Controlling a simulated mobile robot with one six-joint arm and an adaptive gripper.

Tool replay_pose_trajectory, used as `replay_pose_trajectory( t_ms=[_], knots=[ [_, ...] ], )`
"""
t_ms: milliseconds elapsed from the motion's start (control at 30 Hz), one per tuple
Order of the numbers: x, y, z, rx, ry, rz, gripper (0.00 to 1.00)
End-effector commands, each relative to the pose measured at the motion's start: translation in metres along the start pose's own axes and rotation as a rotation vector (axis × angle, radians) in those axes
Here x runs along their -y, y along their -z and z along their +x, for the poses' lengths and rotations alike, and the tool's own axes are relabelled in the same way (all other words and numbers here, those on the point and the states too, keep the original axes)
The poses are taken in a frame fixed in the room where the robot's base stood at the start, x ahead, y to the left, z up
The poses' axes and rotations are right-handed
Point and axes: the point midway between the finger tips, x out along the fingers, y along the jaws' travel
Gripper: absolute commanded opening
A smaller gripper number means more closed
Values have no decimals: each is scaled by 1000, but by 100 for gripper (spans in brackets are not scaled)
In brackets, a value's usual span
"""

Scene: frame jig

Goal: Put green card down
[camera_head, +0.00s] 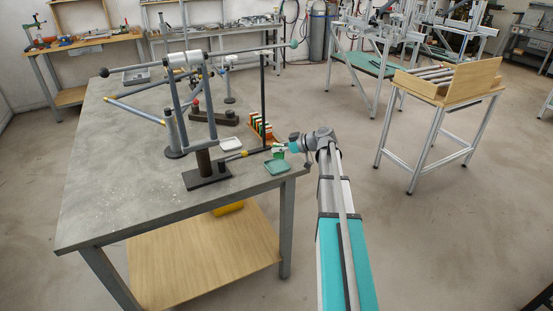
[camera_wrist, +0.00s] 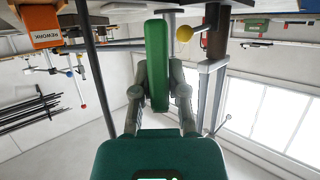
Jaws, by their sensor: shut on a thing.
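My gripper (camera_wrist: 158,92) is shut on the green card (camera_wrist: 156,62), with one finger on each side of it in the wrist view. The card looks like a thin green slab with rounded ends. In the head view my gripper (camera_head: 287,146) is at the table's right corner, and the card (camera_head: 279,154) shows as a small green patch by its tip. A green tray (camera_head: 278,167) lies on the table just below the card in the picture. I cannot tell the height of the card above the tray.
A rack of coloured cards (camera_head: 260,129) and a thin black post (camera_head: 263,95) stand close to my gripper. The grey table's (camera_head: 120,185) front left is clear. An orange REWORK sign (camera_wrist: 45,37) shows in the wrist view.

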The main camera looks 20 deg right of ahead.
Motion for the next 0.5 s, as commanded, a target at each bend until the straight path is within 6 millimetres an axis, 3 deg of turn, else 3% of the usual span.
replay_pose_trajectory(
  t_ms=[267,500],
  knots=[
    [0,-1,2,0,0,0,0],
    [0,-14,14,0,-1,1,0]
  ],
)
